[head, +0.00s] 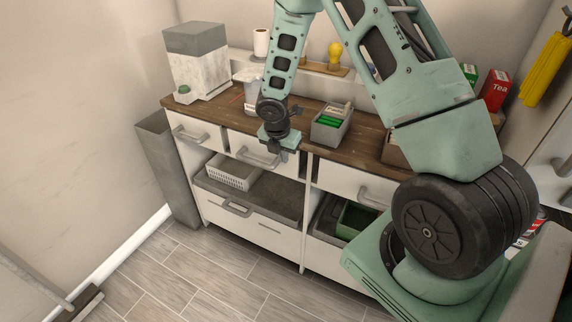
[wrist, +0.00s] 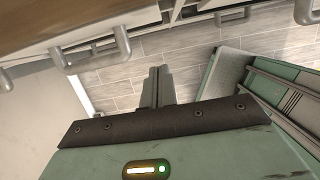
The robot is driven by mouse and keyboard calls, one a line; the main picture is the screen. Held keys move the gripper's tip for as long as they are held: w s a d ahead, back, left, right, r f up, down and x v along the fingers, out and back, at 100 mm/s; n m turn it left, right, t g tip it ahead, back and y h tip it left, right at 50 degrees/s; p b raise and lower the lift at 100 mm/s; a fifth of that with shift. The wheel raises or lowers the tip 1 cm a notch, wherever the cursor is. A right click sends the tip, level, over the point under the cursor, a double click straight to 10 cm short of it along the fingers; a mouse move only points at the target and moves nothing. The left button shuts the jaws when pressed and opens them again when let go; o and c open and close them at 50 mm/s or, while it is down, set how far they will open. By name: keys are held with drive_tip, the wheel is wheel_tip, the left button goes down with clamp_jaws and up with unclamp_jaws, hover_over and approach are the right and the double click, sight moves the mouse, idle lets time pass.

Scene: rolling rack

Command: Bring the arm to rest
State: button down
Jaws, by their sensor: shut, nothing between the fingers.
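My gripper (head: 281,153) hangs at the end of my green arm, just in front of the wooden counter's front edge. It points downward near the upper drawers. In the wrist view my gripper's fingers (wrist: 157,86) are together, with nothing between them. Below them I see only the tiled floor (wrist: 190,60). My arm reaches up from its shoulder at the right and folds down over the counter.
The wooden counter (head: 219,107) has white drawers with handles (head: 262,160). On it stand a grey bin (head: 327,130) with green items and a grey-white box machine (head: 198,65). A white basket (head: 232,173) sits in the open shelf. Floor (head: 215,262) in front is clear.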

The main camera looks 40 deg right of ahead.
drive_tip(key=shift+v, duration=1)
drive_tip(key=s+a+r+m+y, duration=0.1)
drive_tip(key=s+a+r+m, duration=0.3)
drive_tip(key=a, duration=0.4)
drive_tip(key=s+a+r+m, duration=0.3)
drive_tip(key=s+a+r, duration=0.1)
drive_tip(key=a+r, duration=0.4)
drive_tip(key=s+a+r+m, duration=0.2)
drive_tip(key=s+a, duration=0.2)
drive_tip(key=s, duration=0.2)
drive_tip(key=s+a+r+m+y, duration=0.1)
drive_tip(key=s+a+r+m, duration=0.1)
drive_tip(key=s, duration=0.5)
drive_tip(key=s+a+r+m+g+y, duration=0.1)
drive_tip(key=s+a+r+m, duration=0.1)
drive_tip(key=s+a+m, duration=0.2)
drive_tip(key=s+a, duration=0.1)
drive_tip(key=s, duration=0.2)
drive_tip(key=shift+s+a+r, duration=0.15)
drive_tip(key=shift+a+r, duration=0.05)
drive_tip(key=shift+a, duration=0.15)
